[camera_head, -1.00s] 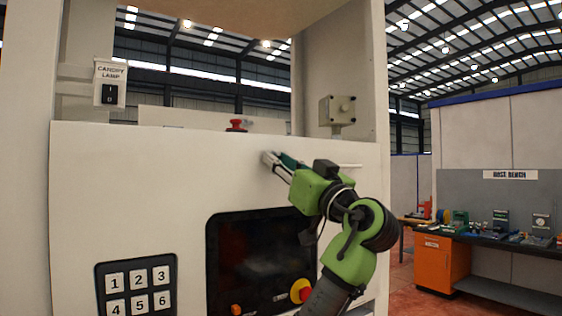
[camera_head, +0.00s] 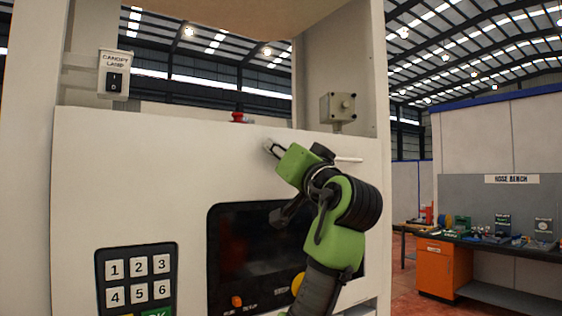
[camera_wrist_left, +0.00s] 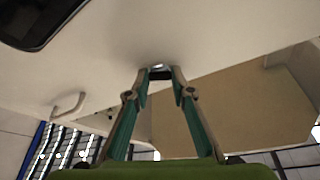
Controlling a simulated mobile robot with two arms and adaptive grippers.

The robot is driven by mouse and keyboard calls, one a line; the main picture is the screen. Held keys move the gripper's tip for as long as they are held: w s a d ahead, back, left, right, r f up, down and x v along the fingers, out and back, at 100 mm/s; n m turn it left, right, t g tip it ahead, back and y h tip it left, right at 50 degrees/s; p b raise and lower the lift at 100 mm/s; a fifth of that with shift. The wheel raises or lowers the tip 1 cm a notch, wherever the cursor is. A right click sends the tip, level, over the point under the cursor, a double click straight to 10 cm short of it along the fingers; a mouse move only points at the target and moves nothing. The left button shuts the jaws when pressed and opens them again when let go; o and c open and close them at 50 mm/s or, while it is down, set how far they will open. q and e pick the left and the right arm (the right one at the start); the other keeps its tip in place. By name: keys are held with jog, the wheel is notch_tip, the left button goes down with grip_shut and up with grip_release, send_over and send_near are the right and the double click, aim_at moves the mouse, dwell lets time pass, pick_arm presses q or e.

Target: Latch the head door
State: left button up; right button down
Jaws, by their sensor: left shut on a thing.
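The head door seems to be the broad white front panel (camera_head: 130,190) of the machine; it also fills the top of the left wrist view (camera_wrist_left: 120,40). My left gripper (camera_head: 271,147) reaches the panel's upper part, left of a thin white bar handle (camera_head: 348,160). My right gripper does not show.
A dark screen (camera_head: 240,245) with a yellow knob sits below my arm, and a keypad (camera_head: 137,280) at lower left. A red button (camera_head: 237,118) stands behind the panel's top edge. A grey box (camera_head: 338,107) is on the right post. A hose bench (camera_head: 500,245) stands far right.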

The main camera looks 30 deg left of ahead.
pick_arm(q)
jog(key=shift+s+a+r+m+t+h+p, duration=0.15)
jog(key=shift+m+h, duration=0.8)
jog(key=shift+m, duration=1.5)
jog(key=shift+d+r+m+t+h+p, duration=0.2)
jog(key=shift+m+h, duration=0.7)
jog(key=shift+m, duration=1.6)
jog(key=shift+s+a+r+m+t+h+p, duration=0.2)
jog(key=shift+m+h, duration=0.75)
jog(key=shift+m, duration=1.5)
jog(key=shift+w, duration=0.15)
jog(key=o, duration=1.1)
jog(key=shift+f, duration=0.1)
jog(key=v, duration=1.2)
